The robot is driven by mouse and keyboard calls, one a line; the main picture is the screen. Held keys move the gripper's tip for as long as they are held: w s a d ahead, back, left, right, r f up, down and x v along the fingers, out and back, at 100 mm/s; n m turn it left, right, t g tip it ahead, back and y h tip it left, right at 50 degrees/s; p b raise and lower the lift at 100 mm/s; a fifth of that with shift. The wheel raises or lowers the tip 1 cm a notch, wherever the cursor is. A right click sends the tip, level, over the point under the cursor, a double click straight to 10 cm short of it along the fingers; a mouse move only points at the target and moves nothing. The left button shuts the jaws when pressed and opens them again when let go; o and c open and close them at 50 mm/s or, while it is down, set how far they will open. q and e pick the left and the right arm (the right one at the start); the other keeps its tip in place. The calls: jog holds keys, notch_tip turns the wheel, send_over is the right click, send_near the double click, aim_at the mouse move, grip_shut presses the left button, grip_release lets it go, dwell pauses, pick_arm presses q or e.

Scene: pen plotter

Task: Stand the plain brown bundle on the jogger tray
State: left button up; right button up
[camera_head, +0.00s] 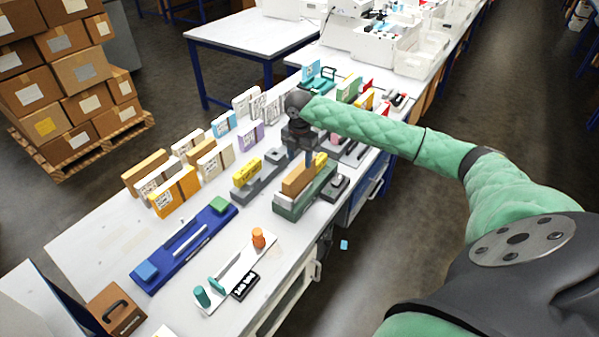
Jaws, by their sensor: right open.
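A plain brown bundle (297,180) stands on edge on the dark green tray (290,209), which looks like the jogger tray, near the front edge of the white bench. My right gripper (309,160) points down just behind the bundle's far end; it is open. Its fingers are small and dark, and I cannot tell whether they touch the bundle. A yellow piece (320,159) shows beside the fingers. My left gripper is out of view.
A grey device with a yellow block (246,172) stands left of the tray. Rows of upright labelled bundles (174,192) line the bench behind. A blue device (183,248) and a white strip (238,269) lie nearer. Bare bench (95,235) shows at the left.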

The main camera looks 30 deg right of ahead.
jog(key=shift+r+b, duration=0.5)
jog(key=shift+r, duration=1.8)
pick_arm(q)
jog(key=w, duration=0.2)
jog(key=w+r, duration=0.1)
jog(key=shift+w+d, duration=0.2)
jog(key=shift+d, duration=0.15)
